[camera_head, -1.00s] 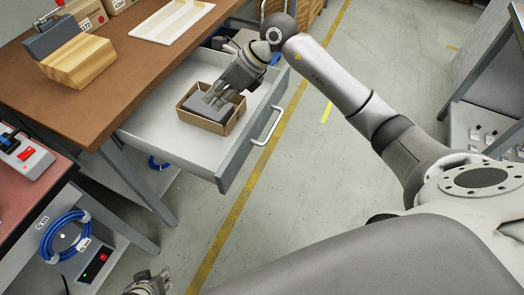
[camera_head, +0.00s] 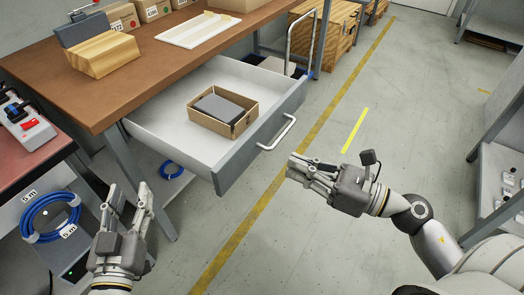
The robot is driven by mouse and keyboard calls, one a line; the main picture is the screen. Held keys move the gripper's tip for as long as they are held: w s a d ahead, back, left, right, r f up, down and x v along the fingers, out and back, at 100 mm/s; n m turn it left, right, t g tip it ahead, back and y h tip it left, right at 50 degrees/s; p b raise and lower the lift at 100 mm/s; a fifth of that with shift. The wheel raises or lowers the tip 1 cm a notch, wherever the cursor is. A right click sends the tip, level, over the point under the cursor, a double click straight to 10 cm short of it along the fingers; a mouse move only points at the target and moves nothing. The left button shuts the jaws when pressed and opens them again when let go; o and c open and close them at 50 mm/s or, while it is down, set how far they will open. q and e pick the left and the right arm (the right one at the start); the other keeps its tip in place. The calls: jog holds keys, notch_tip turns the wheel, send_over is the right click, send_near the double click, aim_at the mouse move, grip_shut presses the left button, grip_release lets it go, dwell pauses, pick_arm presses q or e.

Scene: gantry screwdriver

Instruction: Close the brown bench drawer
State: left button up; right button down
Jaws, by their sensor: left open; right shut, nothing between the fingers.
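The drawer (camera_head: 232,171) under the brown bench (camera_head: 137,83) is pulled well out. It has a grey front and a silver bar handle (camera_head: 278,134). A cardboard box (camera_head: 202,117) with a dark grey block (camera_head: 220,107) in it lies inside the drawer. My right gripper (camera_head: 294,166) is shut and empty, to the right of the drawer front and apart from the handle, pointing left. My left gripper (camera_head: 127,199) is open and empty at the lower left, left of the drawer front and pointing up the picture.
A white tray (camera_head: 198,30) and a wooden block (camera_head: 103,56) stand on the bench. A side table with blue cable (camera_head: 45,217) is at the left. A wooden crate (camera_head: 322,38) and cart handle are behind the drawer. The floor right of the drawer is clear.

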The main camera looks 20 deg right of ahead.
pick_arm(q)
notch_tip(320, 180, up, 6)
jog(key=t+b, duration=0.1)
jog(key=t, duration=0.2)
pick_arm(e)
jog(key=s+d+f+t+h, duration=0.1)
jog(key=s+d+h, duration=0.1)
jog(key=d, duration=0.1)
jog(key=p, duration=0.3)
send_near(250, 143)
jog(key=p+x, duration=0.2)
jog(key=x, duration=0.4)
jog(key=shift+w+a, duration=0.25)
jog(key=shift+w, duration=0.05)
pick_arm(q)
jog(key=s+a+f+g+y, duration=0.1)
jog(key=s+a+f+g, duration=0.1)
jog(key=s+f+g, duration=0.3)
jog(key=s+a+f+g+y, duration=0.2)
jog(key=s+f+g, duration=0.3)
jog(key=f, duration=0.9)
jog(key=shift+s+a+n+g, duration=0.2)
jog(key=shift+a+n+g, duration=0.15)
jog(key=shift+g, duration=1.45)
pick_arm(e)
jog(key=shift+w+a, duration=0.15)
jog(key=shift+a, duration=0.05)
pick_arm(q)
jog(key=shift+f, duration=0.1)
